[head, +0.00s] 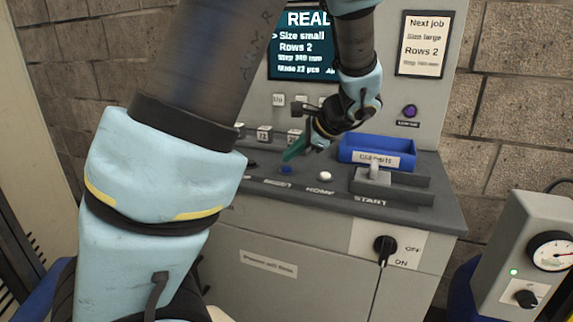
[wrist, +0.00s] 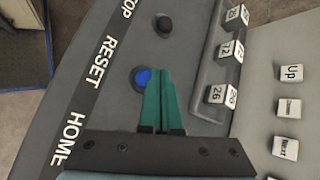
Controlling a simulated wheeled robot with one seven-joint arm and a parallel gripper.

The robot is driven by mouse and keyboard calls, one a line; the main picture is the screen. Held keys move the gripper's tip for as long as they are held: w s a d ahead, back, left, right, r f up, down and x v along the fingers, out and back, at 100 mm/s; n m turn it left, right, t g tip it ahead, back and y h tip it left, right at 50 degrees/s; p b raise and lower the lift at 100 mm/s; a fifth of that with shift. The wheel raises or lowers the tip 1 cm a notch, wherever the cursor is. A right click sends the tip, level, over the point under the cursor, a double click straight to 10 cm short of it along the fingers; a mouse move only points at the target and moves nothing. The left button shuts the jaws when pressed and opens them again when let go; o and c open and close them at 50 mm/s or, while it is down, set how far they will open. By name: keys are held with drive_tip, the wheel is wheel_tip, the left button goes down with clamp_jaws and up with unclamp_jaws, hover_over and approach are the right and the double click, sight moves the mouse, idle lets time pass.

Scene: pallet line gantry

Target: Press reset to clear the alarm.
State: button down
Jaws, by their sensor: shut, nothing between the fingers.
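The blue reset button (wrist: 142,78) sits on the sloped grey panel beside the RESET label (wrist: 103,66) in the wrist view. It also shows in the head view (head: 286,170), just below my fingertips. My gripper (wrist: 161,72) is shut and empty, its green fingers together. In the wrist view the fingertips overlap the button's right edge; whether they touch it I cannot tell. In the head view my gripper (head: 291,154) points down and left towards the button. The screen (head: 301,48) shows large text starting "REAL", partly hidden by my arm.
A black button (wrist: 163,25) lies beyond reset, and a white button (head: 325,176) stands by HOME. Numbered blocks (wrist: 231,50) sit in a tray right of my fingers.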

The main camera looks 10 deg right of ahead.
sight(290, 169)
drive_tip(key=shift+r, duration=0.1)
wheel_tip(290, 169, up, 5)
drive_tip(key=p, duration=0.4)
idle(0.3)
idle(0.4)
drive_tip(key=s+a+f+n+g, duration=0.1)
drive_tip(key=a+n, duration=0.1)
drive_tip(key=a, duration=0.1)
drive_tip(key=s+a+f+n+g+h, duration=0.1)
drive_tip(key=s+a+f+n+g, duration=0.1)
drive_tip(key=a, duration=0.1)
drive_tip(key=s+a+f+n+g+h, duration=0.1)
drive_tip(key=s+a+f+n, duration=0.1)
drive_tip(key=a, duration=0.2)
drive_tip(key=shift+s, duration=0.2)
drive_tip(key=s+a+f+n+g+h, duration=0.1)
drive_tip(key=s+a+f+n+h, duration=0.1)
drive_tip(key=s+a+n+h, duration=0.2)
drive_tip(key=shift+s+a+n, duration=1.7)
drive_tip(key=shift+s+n, duration=0.25)
drive_tip(key=shift+n, duration=1.75)
